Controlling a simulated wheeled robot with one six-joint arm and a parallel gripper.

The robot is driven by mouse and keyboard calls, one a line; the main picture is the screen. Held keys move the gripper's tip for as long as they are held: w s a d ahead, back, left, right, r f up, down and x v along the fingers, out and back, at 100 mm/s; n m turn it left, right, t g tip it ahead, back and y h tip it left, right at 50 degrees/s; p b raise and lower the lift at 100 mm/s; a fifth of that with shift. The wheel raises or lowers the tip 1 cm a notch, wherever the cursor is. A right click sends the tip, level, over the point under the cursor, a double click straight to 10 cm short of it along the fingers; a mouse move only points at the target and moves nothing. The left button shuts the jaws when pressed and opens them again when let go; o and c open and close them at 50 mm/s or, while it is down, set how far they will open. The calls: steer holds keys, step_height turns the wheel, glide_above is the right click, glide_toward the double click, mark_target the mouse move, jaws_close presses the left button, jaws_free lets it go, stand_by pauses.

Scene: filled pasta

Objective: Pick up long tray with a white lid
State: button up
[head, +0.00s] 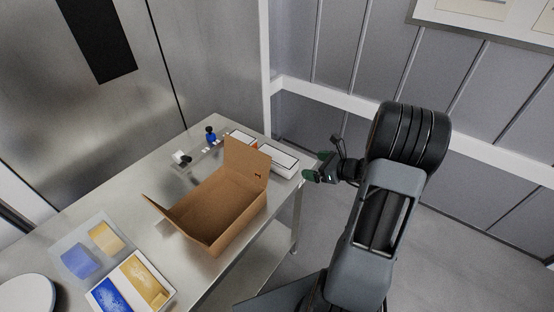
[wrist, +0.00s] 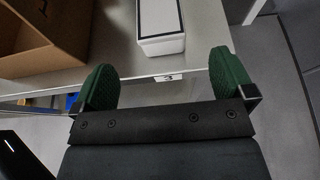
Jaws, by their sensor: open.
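A long tray with a white lid (head: 278,160) lies near the table's far right edge, beside the cardboard box. Dark lines run along its edges. In the wrist view the white tray (wrist: 161,22) is at the top middle, cut off by the picture's top edge. My gripper (head: 314,172) is just to the right of the tray, at the table edge. In the wrist view its green fingers (wrist: 163,78) are spread wide with nothing between them. The near end of the tray lies beyond the fingertips and appears apart from them.
An open cardboard box (head: 225,205) stands on the metal table (head: 120,195), left of the tray. Another white-lidded item (head: 242,139) and a small blue bottle (head: 211,134) are behind. Trays with blue and yellow contents (head: 132,287) lie at the front left.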

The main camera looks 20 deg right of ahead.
mark_target(287, 161)
steer(key=p+x, duration=0.2)
steer(key=x, duration=1)
steer(key=shift+w+a, duration=0.15)
steer(key=shift+a, duration=0.05)
steer(key=shift+c, duration=0.3)
steer(key=c, duration=1)
steer(key=shift+o, duration=0.2)
